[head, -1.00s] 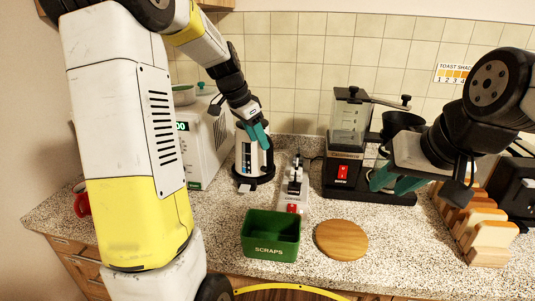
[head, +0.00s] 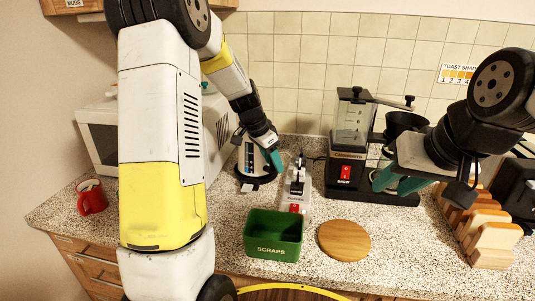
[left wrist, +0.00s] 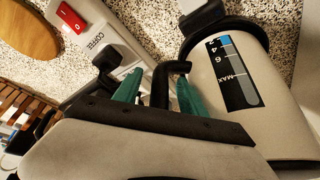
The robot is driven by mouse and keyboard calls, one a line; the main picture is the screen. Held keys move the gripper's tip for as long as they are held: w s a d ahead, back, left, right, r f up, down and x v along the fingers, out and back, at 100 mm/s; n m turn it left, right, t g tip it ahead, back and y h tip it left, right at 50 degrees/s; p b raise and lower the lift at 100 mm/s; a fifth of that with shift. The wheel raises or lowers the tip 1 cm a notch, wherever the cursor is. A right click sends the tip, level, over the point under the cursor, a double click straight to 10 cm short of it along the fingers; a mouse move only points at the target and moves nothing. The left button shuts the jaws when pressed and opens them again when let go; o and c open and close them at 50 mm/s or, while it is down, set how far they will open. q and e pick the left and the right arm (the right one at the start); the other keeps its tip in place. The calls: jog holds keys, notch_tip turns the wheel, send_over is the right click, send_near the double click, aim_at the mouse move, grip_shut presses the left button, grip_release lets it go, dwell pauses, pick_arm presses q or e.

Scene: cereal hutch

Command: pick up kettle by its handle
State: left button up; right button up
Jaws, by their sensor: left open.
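The kettle (head: 247,161) is white with a dark base and stands upright at the back of the counter, left of the power strip. In the left wrist view the kettle (left wrist: 278,107) lies on the right, with its water gauge facing me. Its black handle (left wrist: 161,86) shows between the green fingers of my left gripper (left wrist: 158,92), which is open around it. In the head view my left gripper (head: 276,158) is at the kettle's right side.
A power strip (head: 297,187) with a red switch lies close right of the kettle. A red mug (head: 91,198) is at the left; a white microwave (head: 99,140) stands behind my left arm.

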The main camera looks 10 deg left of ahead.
pick_arm(q)
grip_shut()
jog(key=shift+w+r, duration=0.1)
jog(key=shift+r, duration=0.05)
dwell(1.0)
